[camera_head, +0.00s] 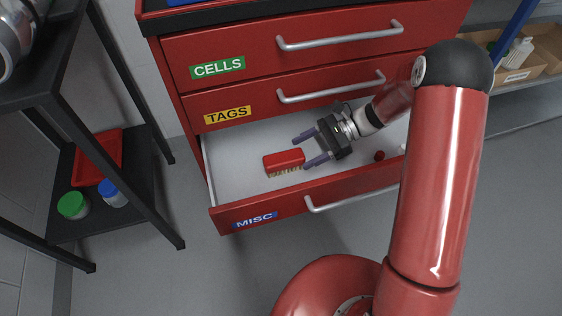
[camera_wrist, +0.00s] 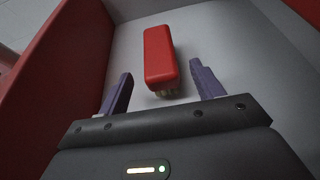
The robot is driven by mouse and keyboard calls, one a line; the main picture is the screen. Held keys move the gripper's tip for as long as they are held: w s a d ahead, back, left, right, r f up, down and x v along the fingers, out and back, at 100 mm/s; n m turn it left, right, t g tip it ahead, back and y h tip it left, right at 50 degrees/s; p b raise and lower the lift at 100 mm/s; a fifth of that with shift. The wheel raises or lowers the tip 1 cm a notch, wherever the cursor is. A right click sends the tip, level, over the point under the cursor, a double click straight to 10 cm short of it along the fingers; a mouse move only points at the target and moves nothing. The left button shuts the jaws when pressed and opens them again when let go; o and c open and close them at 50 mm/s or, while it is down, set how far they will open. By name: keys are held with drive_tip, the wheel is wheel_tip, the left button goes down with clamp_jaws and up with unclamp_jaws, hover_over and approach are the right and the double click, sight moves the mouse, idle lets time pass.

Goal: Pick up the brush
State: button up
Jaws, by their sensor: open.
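The brush (camera_head: 285,160) has a red back and tan bristles. It lies in the open drawer labelled MISC (camera_head: 232,180), on the left side of its floor, bristles toward the drawer front. My gripper (camera_head: 304,151) is open and empty, just right of the brush, with its purple fingers pointing at it. In the wrist view the brush (camera_wrist: 160,57) lies ahead, roughly centred between the fingertips (camera_wrist: 161,72) and a little beyond them. Its bristles show only at the near end. I see no contact between the fingers and the brush.
A small dark red round thing (camera_head: 379,155) lies in the drawer to the right. The closed TAGS drawer (camera_head: 255,113) and CELLS drawer (camera_head: 250,67) are above. A black shelf (camera_head: 135,180) with a red tray and jars stands left. Cardboard boxes (camera_head: 520,65) sit at right.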

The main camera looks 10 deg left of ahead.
sight(290, 159)
drive_tip(key=x, duration=0.5)
drive_tip(key=shift+s+a+f, duration=0.1)
drive_tip(key=shift+a, duration=0.15)
drive_tip(key=c, duration=1.1)
